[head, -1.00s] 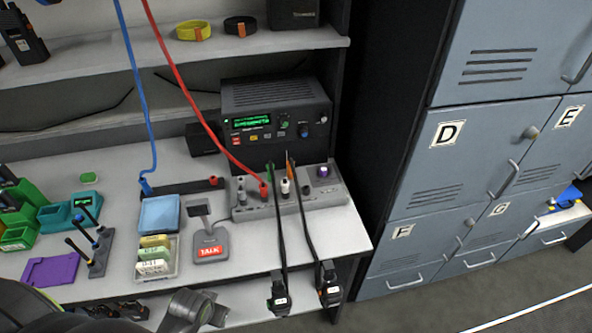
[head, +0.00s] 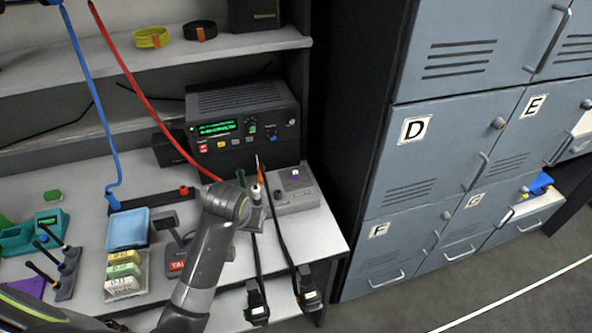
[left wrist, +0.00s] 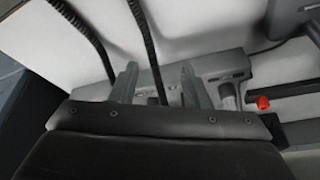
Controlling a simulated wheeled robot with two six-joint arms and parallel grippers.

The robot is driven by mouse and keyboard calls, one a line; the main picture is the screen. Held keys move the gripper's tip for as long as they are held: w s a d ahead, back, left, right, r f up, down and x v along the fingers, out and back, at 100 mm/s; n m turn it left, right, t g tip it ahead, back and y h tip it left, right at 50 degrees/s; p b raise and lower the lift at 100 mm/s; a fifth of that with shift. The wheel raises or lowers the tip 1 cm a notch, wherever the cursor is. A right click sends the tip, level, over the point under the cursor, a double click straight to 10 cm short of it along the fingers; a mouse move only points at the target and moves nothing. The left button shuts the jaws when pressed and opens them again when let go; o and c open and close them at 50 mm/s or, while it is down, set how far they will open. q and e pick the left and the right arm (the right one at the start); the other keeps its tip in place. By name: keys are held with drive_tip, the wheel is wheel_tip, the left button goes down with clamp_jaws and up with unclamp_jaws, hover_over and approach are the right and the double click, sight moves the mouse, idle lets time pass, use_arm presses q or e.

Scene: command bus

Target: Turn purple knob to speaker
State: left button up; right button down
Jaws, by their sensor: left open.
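The purple knob (head: 295,173) stands on top of the right end of a grey switch box (head: 297,200) in the head view. Its pointer direction and any speaker marking are too small to read. My left gripper (head: 262,204) is over the middle of the box, left of the knob and apart from it. In the left wrist view, my left gripper (left wrist: 157,78) is open, with two grey fingers spread and the grey box (left wrist: 230,68) beyond them. The purple knob cannot be made out there. My right gripper is not in view.
A black radio (head: 243,125) with a green display stands behind the box. Two black cables hang over the front edge to handsets (head: 257,303). A red cable (head: 150,95) runs down behind my left arm. A blue tray (head: 128,230) and talk pedestal stand left.

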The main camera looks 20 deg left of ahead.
use_arm(q)
drive_tip(key=w+d+r, duration=0.4)
drive_tip(key=w+r, duration=0.3)
drive_tip(key=w, duration=0.3)
approach(295, 172)
drive_tip(key=shift+n, duration=0.3)
drive_tip(key=x, duration=0.8)
drive_tip(key=shift+f, duration=0.25)
clamp_jaws()
drive_tip(key=shift+p, duration=0.3)
